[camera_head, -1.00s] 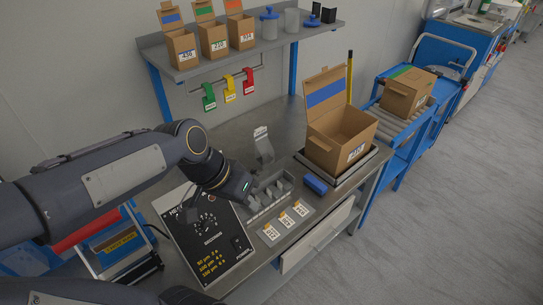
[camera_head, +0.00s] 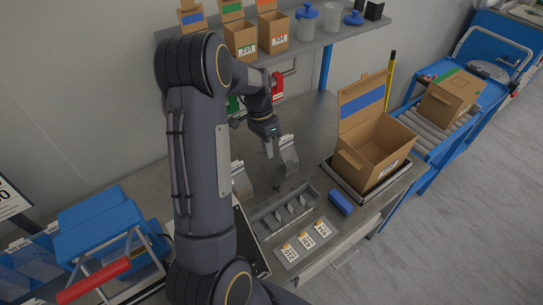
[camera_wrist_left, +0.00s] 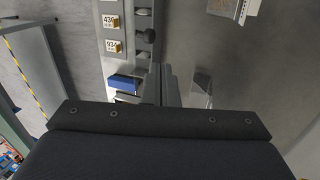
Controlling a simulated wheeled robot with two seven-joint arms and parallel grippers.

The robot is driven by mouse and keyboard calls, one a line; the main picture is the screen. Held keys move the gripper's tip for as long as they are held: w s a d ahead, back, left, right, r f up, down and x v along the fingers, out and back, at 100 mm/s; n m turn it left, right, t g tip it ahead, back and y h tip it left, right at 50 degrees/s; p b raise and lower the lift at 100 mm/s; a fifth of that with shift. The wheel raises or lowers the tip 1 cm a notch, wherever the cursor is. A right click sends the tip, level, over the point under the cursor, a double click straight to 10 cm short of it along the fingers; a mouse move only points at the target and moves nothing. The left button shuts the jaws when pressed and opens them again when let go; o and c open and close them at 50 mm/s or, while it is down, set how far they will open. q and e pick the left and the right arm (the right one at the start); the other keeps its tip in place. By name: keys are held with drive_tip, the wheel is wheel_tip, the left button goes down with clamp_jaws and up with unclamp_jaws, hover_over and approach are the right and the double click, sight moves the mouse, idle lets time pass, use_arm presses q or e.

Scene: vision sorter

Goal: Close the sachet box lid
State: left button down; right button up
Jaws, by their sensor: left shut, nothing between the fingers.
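A large cardboard box (camera_head: 380,150) stands on a dark tray at the right of the table. Its lid (camera_head: 362,102), with a blue band, stands open and upright at the back. Smaller cartons on the shelf also have raised lids, so I cannot tell for sure which is the sachet box. My left gripper (camera_head: 269,152) points down behind the grey divided tray (camera_head: 262,216), left of the large box and apart from it. It is shut and empty, close beside an upright metal piece (camera_head: 289,156). Its fingers show in the left wrist view (camera_wrist_left: 164,80). My right gripper is not in view.
A blue block (camera_head: 340,202) lies between the divided tray and the large box; it also shows in the left wrist view (camera_wrist_left: 124,83). Label cards (camera_head: 307,242) lie at the front. A shelf (camera_head: 310,47) crosses behind my arm. A roller cart (camera_head: 440,133) stands at the right.

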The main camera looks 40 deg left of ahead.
use_arm(q)
drive_tip(key=b+x, duration=0.6)
drive_tip(key=x, duration=0.4)
